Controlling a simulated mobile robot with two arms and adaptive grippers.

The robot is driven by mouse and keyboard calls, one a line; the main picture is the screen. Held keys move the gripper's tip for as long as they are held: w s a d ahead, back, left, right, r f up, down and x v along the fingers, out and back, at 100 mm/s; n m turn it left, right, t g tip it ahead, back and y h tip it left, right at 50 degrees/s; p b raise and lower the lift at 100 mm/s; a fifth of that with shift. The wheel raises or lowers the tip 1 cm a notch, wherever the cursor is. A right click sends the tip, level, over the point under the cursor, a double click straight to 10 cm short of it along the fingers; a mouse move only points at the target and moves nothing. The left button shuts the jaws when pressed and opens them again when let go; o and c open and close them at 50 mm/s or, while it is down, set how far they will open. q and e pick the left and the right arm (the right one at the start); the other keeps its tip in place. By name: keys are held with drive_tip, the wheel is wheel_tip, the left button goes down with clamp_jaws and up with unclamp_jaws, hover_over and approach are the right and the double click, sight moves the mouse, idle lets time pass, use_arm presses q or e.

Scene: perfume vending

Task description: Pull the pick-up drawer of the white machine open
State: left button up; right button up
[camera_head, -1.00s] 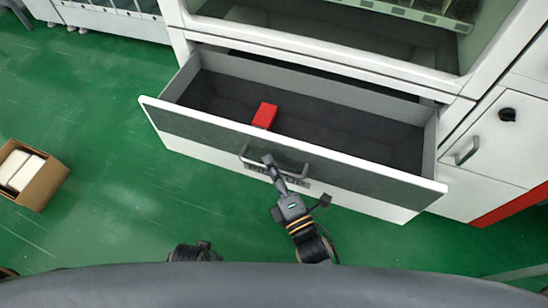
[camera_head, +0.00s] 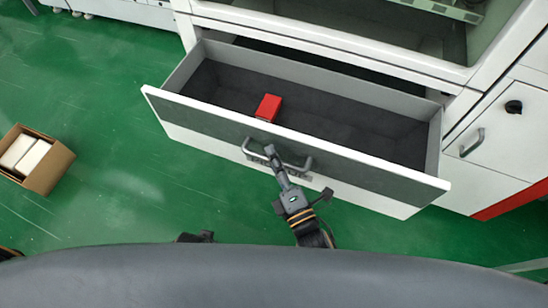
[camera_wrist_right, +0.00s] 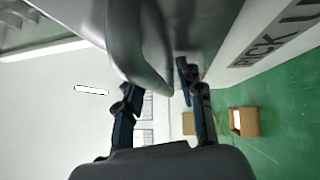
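The pick-up drawer (camera_head: 290,140) of the white machine (camera_head: 330,42) stands pulled well out, with its dark inside showing. A small red box (camera_head: 268,107) lies in it near the front wall, left of the middle. My right gripper (camera_head: 271,153) is at the left part of the grey bar handle (camera_head: 300,164) on the drawer front. The contact is partly hidden. Only a dark bit of what seems my left wrist shows at the lower edge; its fingers are hidden.
An open cardboard box (camera_head: 45,170) with white packs stands on the green floor at the left. A cabinet door with its own handle (camera_head: 472,143) and a black knob is right of the drawer. The floor between box and drawer is clear.

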drive_tip(key=v, duration=1.2)
idle(0.3)
